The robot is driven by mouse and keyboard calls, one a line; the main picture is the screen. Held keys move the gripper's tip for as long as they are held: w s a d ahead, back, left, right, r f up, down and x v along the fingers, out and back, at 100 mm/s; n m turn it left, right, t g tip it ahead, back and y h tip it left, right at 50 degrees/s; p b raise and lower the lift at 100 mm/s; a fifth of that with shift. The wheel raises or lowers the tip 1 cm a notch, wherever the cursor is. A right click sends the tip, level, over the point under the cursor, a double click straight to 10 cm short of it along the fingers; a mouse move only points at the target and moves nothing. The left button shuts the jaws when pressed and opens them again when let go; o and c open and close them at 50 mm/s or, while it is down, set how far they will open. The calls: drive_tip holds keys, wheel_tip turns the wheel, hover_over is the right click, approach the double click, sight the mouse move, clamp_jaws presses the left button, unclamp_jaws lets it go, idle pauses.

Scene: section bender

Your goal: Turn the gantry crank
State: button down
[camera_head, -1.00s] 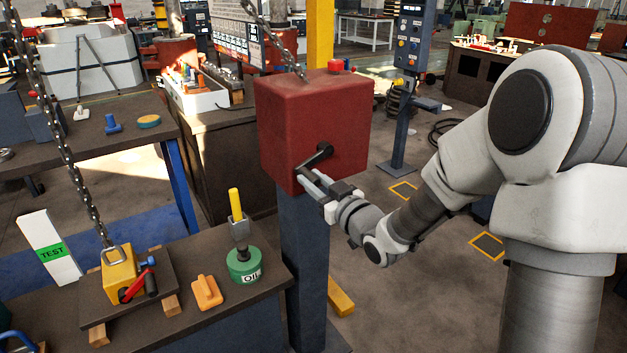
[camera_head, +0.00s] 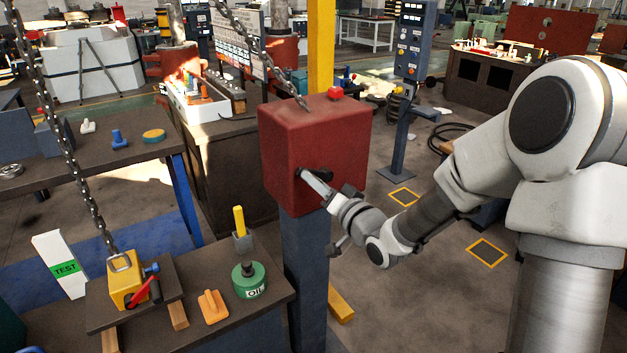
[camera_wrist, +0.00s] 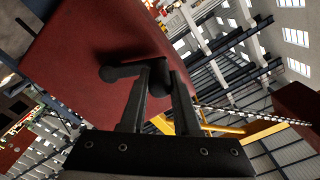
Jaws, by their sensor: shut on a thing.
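The gantry crank is a small black arm on the front face of the red box (camera_head: 312,150). In the head view only dark bits of the crank (camera_head: 326,171) show, the rest being covered by my gripper (camera_head: 308,178). In the wrist view the crank (camera_wrist: 124,72) runs sideways from a rounded end at left to its handle between my fingers. My gripper (camera_wrist: 158,98) is shut on the handle, with one finger on each side. The red box stands on a blue-grey post. A chain (camera_head: 270,50) passes just behind the box top.
A bench in front holds a yellow block (camera_head: 124,284) on a chain, an orange piece (camera_head: 212,307) and a green oil can (camera_head: 249,282). A control pedestal (camera_head: 408,60) stands behind at right. The floor right of the post is mostly open.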

drive_tip(key=shift+w+d+r+m+p, duration=0.35)
drive_tip(key=shift+r+m+p, duration=0.25)
drive_tip(key=shift+m+p, duration=0.45)
drive_tip(key=shift+w+d+r+m+p, duration=0.25)
drive_tip(key=shift+d+r+m+p, duration=0.3)
drive_tip(key=shift+m+p, duration=0.45)
drive_tip(key=shift+w+d+r+m+p, duration=0.35)
drive_tip(key=shift+r+m+p, duration=0.25)
drive_tip(key=shift+m+p, duration=0.45)
drive_tip(key=c, duration=0.6)
unclamp_jaws()
drive_tip(key=shift+f, duration=0.1)
drive_tip(key=shift+c, duration=0.2)
drive_tip(key=shift+s, duration=0.1)
